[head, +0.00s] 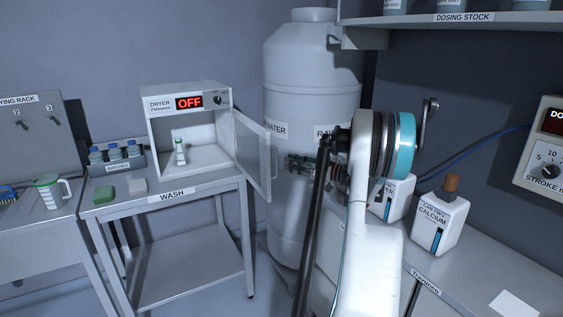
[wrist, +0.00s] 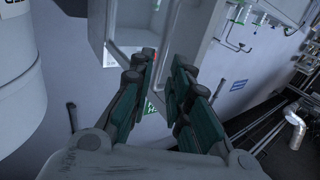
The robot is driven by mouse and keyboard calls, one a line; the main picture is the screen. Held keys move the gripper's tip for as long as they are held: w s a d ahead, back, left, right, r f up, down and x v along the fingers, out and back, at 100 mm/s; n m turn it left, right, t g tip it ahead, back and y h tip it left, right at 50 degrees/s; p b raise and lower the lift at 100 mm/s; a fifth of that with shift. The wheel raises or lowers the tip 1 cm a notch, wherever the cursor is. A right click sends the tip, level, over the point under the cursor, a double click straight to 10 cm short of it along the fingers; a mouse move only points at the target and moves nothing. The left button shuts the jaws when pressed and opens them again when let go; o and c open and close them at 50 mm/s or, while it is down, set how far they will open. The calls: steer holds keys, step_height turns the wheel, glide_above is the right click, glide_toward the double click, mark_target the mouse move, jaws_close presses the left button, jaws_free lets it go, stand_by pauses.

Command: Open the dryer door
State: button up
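The dryer (head: 190,101) stands on the wash table in the head view, its display reading OFF. Its door (head: 252,155) is swung wide open to the right side, leaving the chamber exposed. A small white bottle with a green cap (head: 180,151) stands inside.
A large rain water tank (head: 312,85) stands right of the dryer. The calcium canister (head: 439,220) stands on the right counter. The table's lower shelf is empty.

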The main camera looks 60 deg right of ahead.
steer(key=shift+s+d, duration=0.15)
steer(key=shift+s, duration=1.1)
steer(key=shift+s+d, duration=0.15)
steer(key=shift+s, duration=1.1)
